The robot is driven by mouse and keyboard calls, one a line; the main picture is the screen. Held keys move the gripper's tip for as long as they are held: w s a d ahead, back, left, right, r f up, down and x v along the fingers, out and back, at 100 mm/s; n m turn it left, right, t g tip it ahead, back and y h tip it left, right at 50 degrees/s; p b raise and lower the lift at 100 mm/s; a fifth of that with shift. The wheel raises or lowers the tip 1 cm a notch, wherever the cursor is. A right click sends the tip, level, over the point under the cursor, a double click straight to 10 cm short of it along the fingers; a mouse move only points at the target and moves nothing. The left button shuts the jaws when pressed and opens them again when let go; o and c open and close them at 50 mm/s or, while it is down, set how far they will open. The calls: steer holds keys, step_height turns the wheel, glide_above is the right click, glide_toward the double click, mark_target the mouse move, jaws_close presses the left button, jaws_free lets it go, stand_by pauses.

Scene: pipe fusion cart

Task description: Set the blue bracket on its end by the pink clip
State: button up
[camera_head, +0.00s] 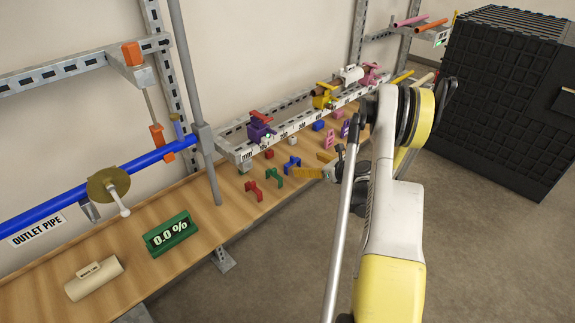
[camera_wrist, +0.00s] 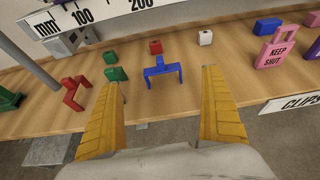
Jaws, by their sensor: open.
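The blue bracket (camera_wrist: 163,69) stands on the wooden bench like a small arch, legs down, with a stub on top. In the head view the blue bracket (camera_head: 292,163) is just left of my gripper's yellow fingers. The pink clip (camera_wrist: 276,48), padlock-shaped and marked KEEP SHUT, stands to its right; it also shows in the head view (camera_head: 329,139). My gripper (camera_wrist: 164,82) is open and empty, its two fingers spread wide with the bracket ahead between them, apart from both. In the head view my gripper (camera_head: 309,172) is partly hidden by my arm.
A green bracket (camera_head: 273,178) and a red bracket (camera_head: 253,189) stand left of the blue one. Small red, white and blue blocks lie behind. A purple clip (camera_head: 345,129) stands right of the pink one. The slotted ruler rail (camera_head: 300,122) runs behind; the bench's front edge is near.

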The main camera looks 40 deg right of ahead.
mark_target(294, 162)
steer(key=b+x, duration=0.3)
steer(key=x, duration=0.5)
steer(key=shift+w+f, duration=0.1)
steer(key=shift+f, duration=0.15)
steer(key=shift+w, duration=0.4)
steer(key=c, duration=1)
steer(key=shift+c, duration=0.2)
